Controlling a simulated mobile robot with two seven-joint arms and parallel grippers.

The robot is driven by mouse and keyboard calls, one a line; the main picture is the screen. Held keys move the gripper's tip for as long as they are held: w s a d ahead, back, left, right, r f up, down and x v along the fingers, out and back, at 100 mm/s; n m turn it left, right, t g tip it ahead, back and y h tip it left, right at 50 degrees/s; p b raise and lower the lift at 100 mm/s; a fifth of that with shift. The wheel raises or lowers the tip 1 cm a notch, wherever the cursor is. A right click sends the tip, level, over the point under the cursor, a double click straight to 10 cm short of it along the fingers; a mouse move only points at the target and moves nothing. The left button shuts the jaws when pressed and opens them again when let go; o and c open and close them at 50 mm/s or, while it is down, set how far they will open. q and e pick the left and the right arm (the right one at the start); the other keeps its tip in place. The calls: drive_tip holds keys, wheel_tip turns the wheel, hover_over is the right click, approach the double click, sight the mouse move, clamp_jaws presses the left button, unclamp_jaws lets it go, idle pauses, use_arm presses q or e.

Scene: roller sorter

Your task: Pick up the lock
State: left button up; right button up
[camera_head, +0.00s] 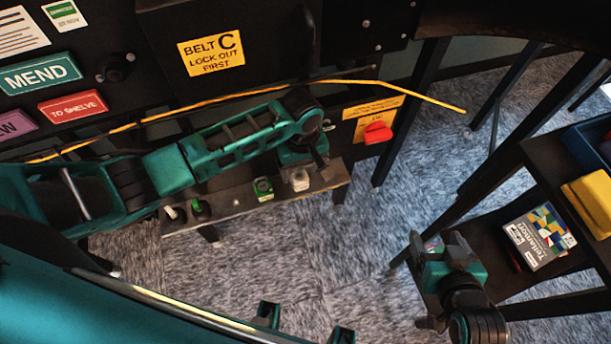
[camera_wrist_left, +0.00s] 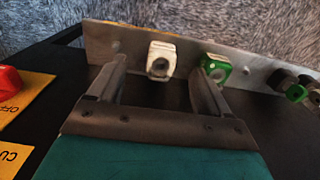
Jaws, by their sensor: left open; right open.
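A small pale grey-white lock-like block (camera_head: 299,180) is on the narrow metal ledge (camera_head: 236,202) below the machine panel; it also shows in the left wrist view (camera_wrist_left: 161,58). A green and white block (camera_head: 263,188) stands beside it, also in the left wrist view (camera_wrist_left: 215,68). I cannot tell for sure which of these is the task's lock. My left gripper (camera_head: 308,169) is open just above the pale block. In the left wrist view its open fingers (camera_wrist_left: 153,77) flank that block, with nothing visibly held. My right gripper (camera_head: 447,246) is open, away by the right shelf.
More small items, one green (camera_head: 198,206), are at the ledge's left end. A red knob (camera_head: 377,132) on a yellow plate is right of the ledge. A yellow cord (camera_head: 420,92) runs above my left arm. The shelf (camera_head: 470,212) holds a box (camera_head: 540,236).

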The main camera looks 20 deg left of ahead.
sight(302, 183)
use_arm(q)
drive_tip(key=f, duration=0.2)
drive_tip(key=f+b, duration=0.1)
drive_tip(key=f, duration=0.1)
drive_tip(key=f+b, duration=0.1)
drive_tip(key=f, duration=0.1)
drive_tip(key=shift+s+f, duration=0.35)
drive_tip(key=shift+s, duration=0.05)
drive_tip(key=c, duration=1.1)
